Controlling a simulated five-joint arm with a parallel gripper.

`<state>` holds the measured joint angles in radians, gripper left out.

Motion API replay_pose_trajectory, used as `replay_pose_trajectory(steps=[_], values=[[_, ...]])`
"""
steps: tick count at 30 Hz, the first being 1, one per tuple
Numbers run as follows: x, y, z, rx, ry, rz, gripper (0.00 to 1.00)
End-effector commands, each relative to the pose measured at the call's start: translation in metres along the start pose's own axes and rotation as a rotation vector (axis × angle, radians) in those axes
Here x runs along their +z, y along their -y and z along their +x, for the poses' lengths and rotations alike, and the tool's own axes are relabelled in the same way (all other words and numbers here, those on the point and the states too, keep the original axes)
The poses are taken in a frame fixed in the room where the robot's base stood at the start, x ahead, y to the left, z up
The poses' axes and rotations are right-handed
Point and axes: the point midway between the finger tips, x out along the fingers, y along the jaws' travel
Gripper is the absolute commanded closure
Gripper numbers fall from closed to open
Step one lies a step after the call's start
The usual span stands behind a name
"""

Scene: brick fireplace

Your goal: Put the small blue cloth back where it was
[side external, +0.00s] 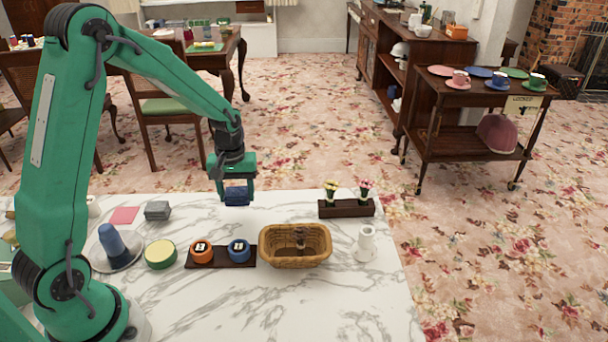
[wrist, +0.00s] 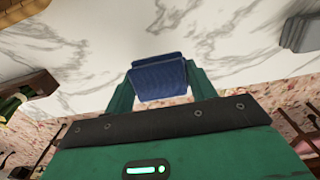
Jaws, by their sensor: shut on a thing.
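My gripper (side external: 233,178) is shut on the small blue cloth (side external: 237,195), a dark blue folded bundle. It holds the cloth near the far edge of the white marble table (side external: 330,300), seemingly above the surface; the exact height is hard to tell. In the wrist view the blue cloth (wrist: 158,78) sits between the two green fingers, with marble beyond it. To the left of the gripper in the side view lie a grey folded piece (side external: 158,210) and a flat pink square (side external: 124,215).
A wicker basket (side external: 295,260), a dark tray (side external: 220,262) with orange and blue round items, and a green-yellow tin (side external: 160,254) stand nearer. A flower planter (side external: 346,209) is right, a white holder (side external: 366,243) near the right edge. A blue cone stands on a plate (side external: 128,262) at left.

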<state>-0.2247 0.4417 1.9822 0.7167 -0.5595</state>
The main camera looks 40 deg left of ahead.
Motion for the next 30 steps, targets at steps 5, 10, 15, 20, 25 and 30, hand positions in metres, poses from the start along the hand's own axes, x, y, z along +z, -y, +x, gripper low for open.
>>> replay_pose_trajectory(steps=[5, 10, 15, 20, 25, 30], values=[[0.000, 0.000, 0.002, 0.000, 0.000, 0.000, 0.66], [0.001, 0.000, 0.015, -0.002, 0.003, 0.000, 0.66], [0.001, 0.000, 0.034, -0.002, 0.003, 0.000, 0.66], [0.000, 0.000, 0.041, -0.001, 0.001, 0.000, 0.66], [0.000, 0.000, 0.040, 0.000, 0.000, -0.001, 0.66], [0.000, 0.000, 0.042, -0.001, 0.001, -0.001, 0.66]])
